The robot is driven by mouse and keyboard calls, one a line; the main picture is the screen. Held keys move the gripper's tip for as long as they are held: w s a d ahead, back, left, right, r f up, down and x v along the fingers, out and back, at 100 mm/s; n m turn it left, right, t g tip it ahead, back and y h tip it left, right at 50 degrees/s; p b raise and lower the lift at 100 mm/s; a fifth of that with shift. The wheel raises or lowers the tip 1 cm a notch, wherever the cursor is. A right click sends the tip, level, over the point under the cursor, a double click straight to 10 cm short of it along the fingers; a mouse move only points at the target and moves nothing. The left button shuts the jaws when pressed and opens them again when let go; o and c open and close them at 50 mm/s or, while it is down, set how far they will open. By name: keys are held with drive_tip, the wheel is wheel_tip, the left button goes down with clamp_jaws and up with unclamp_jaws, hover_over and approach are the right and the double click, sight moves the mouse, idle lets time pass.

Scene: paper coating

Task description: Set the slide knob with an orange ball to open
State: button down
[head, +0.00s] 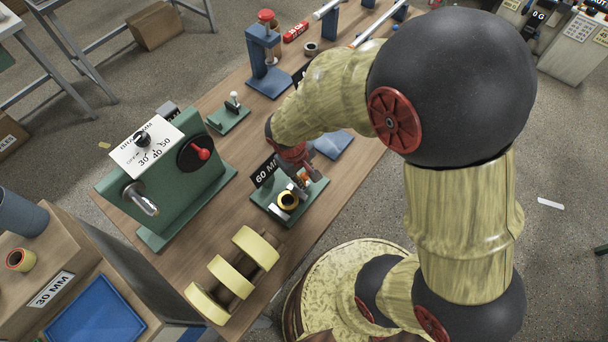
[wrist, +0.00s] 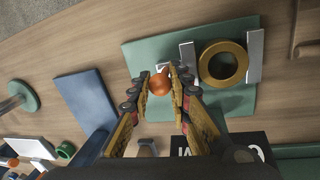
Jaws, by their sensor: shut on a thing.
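The orange ball (wrist: 158,84) of the slide knob sits between the fingertips of my gripper (wrist: 160,88) in the wrist view. The fingers are shut on it. The knob belongs to a fixture on a green plate (wrist: 150,57). A brass-yellow ring (wrist: 206,66) lies on this plate between two silver bars, the near one (wrist: 188,53) beside the ball and the far one (wrist: 255,57) on the other side. In the head view my gripper (head: 300,180) reaches down to the green plate (head: 318,188) beside the yellow ring (head: 288,201). The ball is mostly hidden there.
A 60 MM sign (head: 266,170) stands at the plate's edge. A green machine with a dial (head: 155,160) is to the left, a roll with yellow discs (head: 232,278) in front. A blue stand (head: 268,80) and small green fixture (head: 229,113) are farther back.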

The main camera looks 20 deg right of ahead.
drive_tip(key=shift+w+d+p, duration=0.15)
drive_tip(key=shift+w+d, duration=0.3)
drive_tip(key=shift+d, duration=0.35)
drive_tip(key=shift+w+d+p, duration=0.15)
drive_tip(key=shift+w+d, duration=0.3)
drive_tip(key=shift+d, duration=0.3)
drive_tip(key=c, duration=1.7)
unclamp_jaws()
drive_tip(key=shift+o, duration=0.2)
wheel_tip(320, 180, up, 12)
drive_tip(key=a, duration=0.2)
drive_tip(key=shift+s+a, duration=0.15)
drive_tip(key=shift+s, duration=0.25)
drive_tip(key=shift+f, duration=0.1)
